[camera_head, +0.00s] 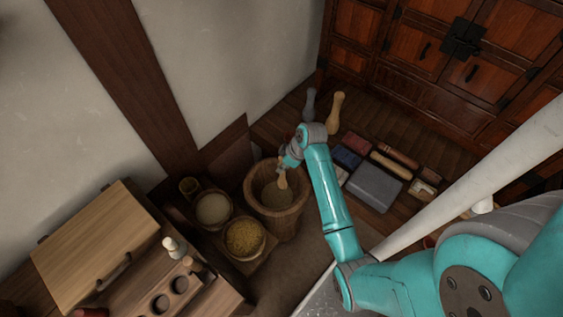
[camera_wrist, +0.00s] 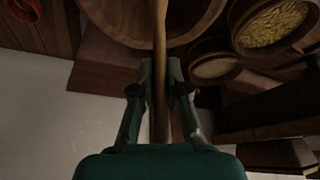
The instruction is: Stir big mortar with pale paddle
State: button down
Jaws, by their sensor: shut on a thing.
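The big mortar (camera_head: 284,224) is a deep wooden tub standing on the floor, with pale contents at its bottom. In the wrist view the mortar (camera_wrist: 205,22) shows at the top edge. My gripper (camera_head: 289,163) is above the mortar's far rim, shut on the handle of the pale paddle (camera_head: 283,182). The paddle's pale lower end shows inside the mortar's mouth; I cannot tell how deep it reaches into the contents. In the wrist view the paddle's handle (camera_wrist: 160,38) runs upright between the two fingers of my gripper (camera_wrist: 160,75).
Left of the mortar stand a bowl of pale grain (camera_head: 213,208), a bowl of yellow grain (camera_head: 245,239) and a small cup (camera_head: 189,186). A light wooden lid (camera_head: 95,245) lies further left. A grey block (camera_head: 375,187) and a pale pestle (camera_head: 336,112) are on the right. A cabinet (camera_head: 470,60) stands behind.

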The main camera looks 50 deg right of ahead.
aim_at(282, 183)
jog(key=shift+f, duration=6.65)
jog(key=shift+w+d, duration=0.1)
jog(key=shift+d, duration=0.05)
